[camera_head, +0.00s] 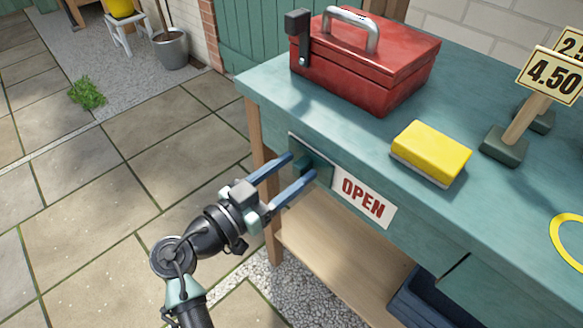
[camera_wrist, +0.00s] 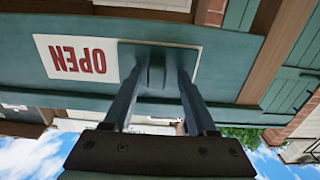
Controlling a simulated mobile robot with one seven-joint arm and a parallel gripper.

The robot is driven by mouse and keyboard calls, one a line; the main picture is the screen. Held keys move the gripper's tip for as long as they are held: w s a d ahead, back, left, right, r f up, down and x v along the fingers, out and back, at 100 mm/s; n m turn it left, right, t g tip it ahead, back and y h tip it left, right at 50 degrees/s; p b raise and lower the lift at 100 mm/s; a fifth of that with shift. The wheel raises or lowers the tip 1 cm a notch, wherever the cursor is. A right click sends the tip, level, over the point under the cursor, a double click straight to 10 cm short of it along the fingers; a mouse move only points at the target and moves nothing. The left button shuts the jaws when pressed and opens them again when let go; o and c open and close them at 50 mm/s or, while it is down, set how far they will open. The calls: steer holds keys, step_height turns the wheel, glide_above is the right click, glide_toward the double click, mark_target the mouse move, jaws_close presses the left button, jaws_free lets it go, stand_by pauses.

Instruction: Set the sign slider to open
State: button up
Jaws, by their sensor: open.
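The sign (camera_head: 372,212) is a white plate on the front of the teal table, with red letters OPEN showing on its right part. It appears upside down in the wrist view (camera_wrist: 50,50). A teal slider plate (camera_head: 325,170) covers the sign's left part; its raised grip (camera_wrist: 156,72) shows in the wrist view. My gripper (camera_head: 301,166) is open, with its two blue fingers reaching to the slider. In the wrist view, the raised grip lies between the fingertips (camera_wrist: 158,78). I cannot tell whether either finger touches it.
On the tabletop (camera_head: 270,88) stand a red toolbox (camera_head: 365,62), a yellow sponge-like block (camera_head: 431,150) and price signs (camera_head: 552,75). A wooden shelf (camera_head: 335,262) and a dark blue crate (camera_head: 430,305) are below. The paving left of the table is mostly clear.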

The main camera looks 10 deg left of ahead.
steer(key=p+v, duration=0.1)
steer(key=v, duration=1.1)
steer(key=shift+s+a, duration=0.2)
steer(key=shift+s, duration=0.15)
